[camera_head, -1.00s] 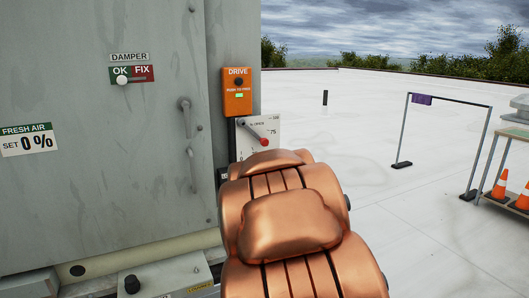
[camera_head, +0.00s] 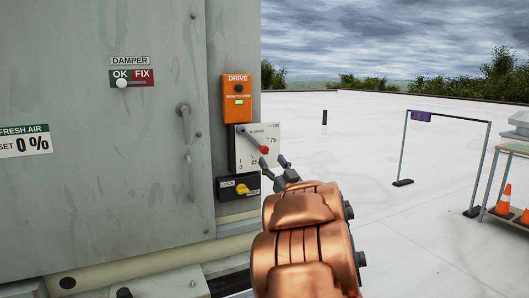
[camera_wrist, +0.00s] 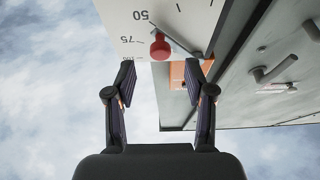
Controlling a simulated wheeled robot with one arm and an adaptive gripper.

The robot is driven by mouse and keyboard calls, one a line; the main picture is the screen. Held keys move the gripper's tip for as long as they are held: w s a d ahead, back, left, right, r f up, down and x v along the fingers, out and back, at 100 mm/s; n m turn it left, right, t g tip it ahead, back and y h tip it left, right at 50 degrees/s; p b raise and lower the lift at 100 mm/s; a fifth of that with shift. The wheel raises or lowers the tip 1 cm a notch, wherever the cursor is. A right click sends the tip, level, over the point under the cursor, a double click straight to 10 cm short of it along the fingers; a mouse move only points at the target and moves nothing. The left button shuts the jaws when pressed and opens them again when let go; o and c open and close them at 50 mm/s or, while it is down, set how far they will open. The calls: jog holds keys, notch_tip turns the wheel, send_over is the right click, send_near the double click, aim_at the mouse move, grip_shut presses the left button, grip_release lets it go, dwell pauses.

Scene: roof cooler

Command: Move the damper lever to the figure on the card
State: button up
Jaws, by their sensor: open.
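The card (camera_head: 25,141) on the cabinet at left reads FRESH AIR SET 0 %. The damper lever (camera_head: 252,138) has a red knob and sits on a white % OPEN scale plate (camera_head: 246,152). In the head view it slants down right, its knob near the unseen 50 mark, below 75; 0 is at the lower left. In the wrist view the red knob (camera_wrist: 160,47) is ahead of the gap between my fingertips, not between them. My gripper (camera_head: 274,163) is open and empty, just below and right of the knob. It shows in the wrist view too (camera_wrist: 161,72).
Above the plate is an orange DRIVE box (camera_head: 237,98) with a black button and lit green lamp. A door handle (camera_head: 187,145) sticks out. Open roof lies right.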

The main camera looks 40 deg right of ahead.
aim_at(265, 151)
jog(key=shift+x, duration=3.45)
grip_shut()
